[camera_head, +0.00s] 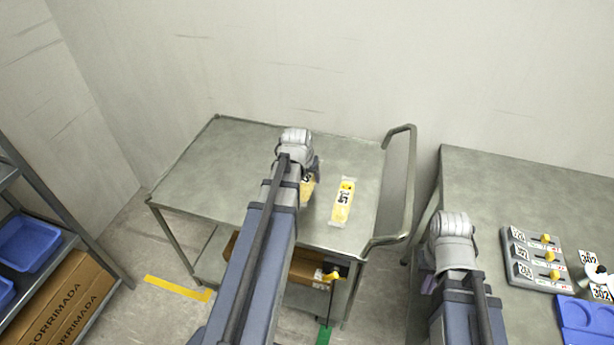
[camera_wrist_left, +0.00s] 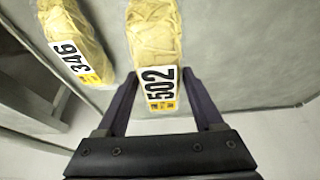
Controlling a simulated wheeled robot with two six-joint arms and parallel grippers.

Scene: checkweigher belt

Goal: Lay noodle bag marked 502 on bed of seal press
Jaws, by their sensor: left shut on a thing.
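The noodle bag marked 502 (camera_wrist_left: 155,40) is a clear bag of yellow noodles with a white and yellow label. In the left wrist view it lies between the two dark fingers of my left gripper (camera_wrist_left: 160,82), which is shut on it. In the head view the same bag (camera_head: 307,190) is mostly hidden by my left wrist, over the grey cart. My right gripper (camera_head: 430,284) is over the left edge of the right table; its fingers are mostly hidden by the wrist. I cannot make out a seal press in these views.
Another noodle bag (camera_head: 343,203), marked 346 in the left wrist view (camera_wrist_left: 72,45), lies beside the held one on the cart (camera_head: 240,140). The cart has a raised handle (camera_head: 400,185). The right table (camera_head: 530,185) carries a numbered switch panel (camera_head: 537,260) and a blue tray (camera_head: 580,318).

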